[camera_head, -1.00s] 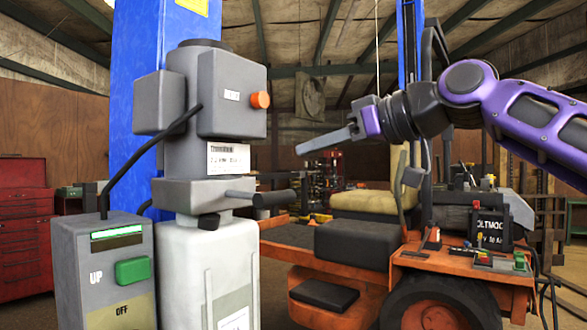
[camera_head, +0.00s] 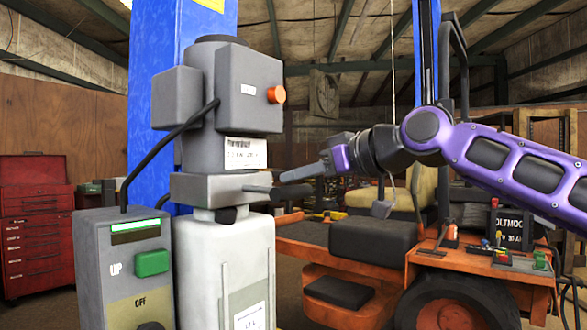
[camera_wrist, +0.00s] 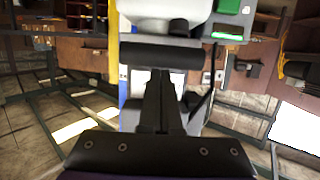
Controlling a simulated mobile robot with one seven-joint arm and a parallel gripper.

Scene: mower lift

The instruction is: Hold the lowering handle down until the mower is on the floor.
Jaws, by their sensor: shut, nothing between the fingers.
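The lowering handle (camera_head: 288,193) is a dark rod sticking out to the right from the grey lift power unit (camera_head: 232,110). It looks about level. In the wrist view, which is upside down, a dark bar that looks like the handle (camera_wrist: 140,53) crosses ahead of the fingertips. My gripper (camera_head: 284,178) is shut and empty, its fingertips just above the handle. I cannot tell whether they touch. In the wrist view, my gripper (camera_wrist: 160,74) has its fingers together. The orange mower (camera_head: 345,268) with dark seat parts stands behind; its wheel bottom and the floor beneath are out of frame.
A blue lift column (camera_head: 155,80) rises behind the power unit. A control box (camera_head: 122,270) with a green button marked UP and OFF stands at lower left. A red tool cabinet (camera_head: 35,220) is at far left. A cable loops beside the unit.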

